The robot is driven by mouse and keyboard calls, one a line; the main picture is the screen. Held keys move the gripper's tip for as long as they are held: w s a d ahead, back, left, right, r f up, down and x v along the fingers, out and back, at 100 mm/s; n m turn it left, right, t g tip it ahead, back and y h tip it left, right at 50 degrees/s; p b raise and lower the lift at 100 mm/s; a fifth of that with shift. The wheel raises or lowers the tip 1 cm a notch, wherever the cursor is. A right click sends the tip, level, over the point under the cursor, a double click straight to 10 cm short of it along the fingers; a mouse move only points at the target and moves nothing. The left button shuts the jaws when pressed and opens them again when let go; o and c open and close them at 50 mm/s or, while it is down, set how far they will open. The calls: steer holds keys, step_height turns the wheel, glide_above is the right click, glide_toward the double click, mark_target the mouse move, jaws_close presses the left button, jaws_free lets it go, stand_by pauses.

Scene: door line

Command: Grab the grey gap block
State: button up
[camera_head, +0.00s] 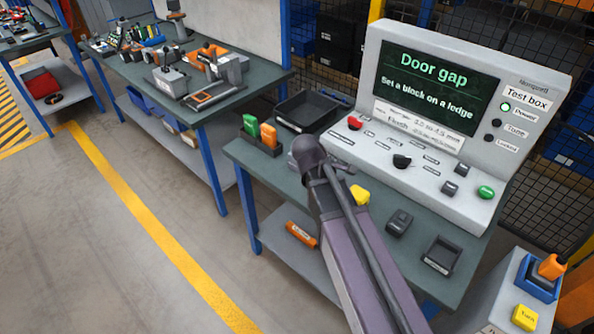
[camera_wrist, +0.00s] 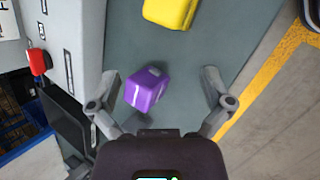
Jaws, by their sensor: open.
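A dark grey block-like item (camera_head: 398,222) lies on the bench in front of the test box, right of my arm in the head view; I cannot tell for sure that it is the grey gap block. In the wrist view my gripper (camera_wrist: 161,77) is open, its fingers spread over the bench. A purple block (camera_wrist: 146,90) with a pale stripe lies between them, nearer the left finger and not gripped. A yellow block (camera_wrist: 170,11) lies beyond the fingertips; it also shows in the head view (camera_head: 360,194). In the head view my arm hides the gripper and the purple block.
The test box (camera_head: 436,120) stands along the bench's back. A black tray (camera_head: 305,109) and a holder with green and orange blocks (camera_head: 259,139) are at the far end. A small dark tray (camera_head: 441,256) is near the front right. An orange item (camera_head: 301,234) lies on the lower shelf.

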mark_target(292, 159)
steer(key=w+a+f+n+t+b, duration=0.1)
steer(key=a+n, duration=0.1)
steer(key=a, duration=0.1)
steer(key=w+a+n+t+h+b, duration=0.1)
steer(key=w+a+n+b, duration=0.1)
steer(key=a+n, duration=0.1)
steer(key=w+a+f+n+t+h+b, duration=0.1)
steer(key=a+n+b, duration=0.1)
steer(key=a+n, duration=0.1)
steer(key=shift+w+a+f+t, duration=0.15)
steer(key=shift+a, duration=0.25)
steer(key=shift+w+a+f+t, duration=0.15)
steer(key=shift+a, duration=0.25)
steer(key=w+a+n+t+b, duration=0.1)
steer(key=a+n+t+b, duration=0.2)
steer(key=a+n, duration=0.3)
steer(key=a+b, duration=0.1)
steer(key=a, duration=0.3)
steer(key=shift+r+n+t+h, duration=0.3)
steer(key=shift+r+n+t, duration=0.05)
steer(key=shift+n+t, duration=0.05)
steer(key=shift+w+d+f, duration=0.1)
steer(key=shift+w+d, duration=0.05)
steer(key=b+x, duration=0.3)
steer(key=x, duration=0.4)
steer(key=shift+f, duration=0.1)
steer(key=shift+w+d+f, duration=0.2)
steer(key=shift+w+d, duration=0.2)
steer(key=shift+w, duration=0.15)
